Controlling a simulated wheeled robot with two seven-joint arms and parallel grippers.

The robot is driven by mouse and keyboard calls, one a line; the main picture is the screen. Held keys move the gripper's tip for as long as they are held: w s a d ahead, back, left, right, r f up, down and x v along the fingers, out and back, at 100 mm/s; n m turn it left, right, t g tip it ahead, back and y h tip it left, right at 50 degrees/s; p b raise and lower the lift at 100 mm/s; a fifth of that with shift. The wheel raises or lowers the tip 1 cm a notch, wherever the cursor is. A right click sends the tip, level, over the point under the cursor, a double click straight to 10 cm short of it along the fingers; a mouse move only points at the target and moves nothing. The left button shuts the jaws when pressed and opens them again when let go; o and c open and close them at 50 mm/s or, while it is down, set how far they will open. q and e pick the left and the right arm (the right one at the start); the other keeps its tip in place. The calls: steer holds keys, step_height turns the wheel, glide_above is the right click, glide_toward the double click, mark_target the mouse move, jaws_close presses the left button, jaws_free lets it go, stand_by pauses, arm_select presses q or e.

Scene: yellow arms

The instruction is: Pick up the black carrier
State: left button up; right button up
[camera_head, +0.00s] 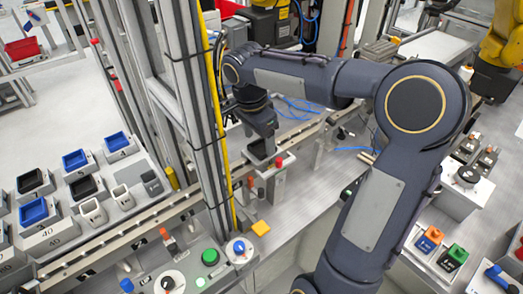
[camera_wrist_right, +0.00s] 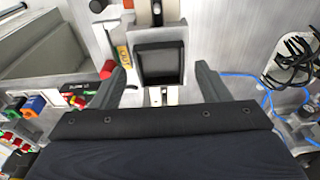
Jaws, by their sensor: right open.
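The black carrier (camera_wrist_right: 160,64) is a small square open-topped box with a dark inside. In the right wrist view it sits between the two fingertips of my right gripper (camera_wrist_right: 160,72), with a visible gap on each side. In the head view the right gripper (camera_head: 263,128) points down just above the carrier (camera_head: 260,153), which stands on a grey post by the conveyor rail. The right gripper is open and empty. My left gripper is not in view.
A red button (camera_head: 279,161) is right beside the carrier's post. A vertical frame post with a yellow cable (camera_head: 222,130) stands close left of the gripper. Numbered stands with blue and black bins (camera_head: 75,160) are at the left. Blue cables (camera_wrist_right: 240,77) lie on the table.

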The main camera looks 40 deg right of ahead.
mark_target(262, 150)
steer(key=f, duration=0.1)
steer(key=d+f, duration=0.1)
steer(key=f, duration=0.1)
steer(key=shift+a, duration=0.1)
steer(key=shift+c, duration=0.3)
steer(key=c, duration=0.8)
steer(key=shift+o, duration=0.2)
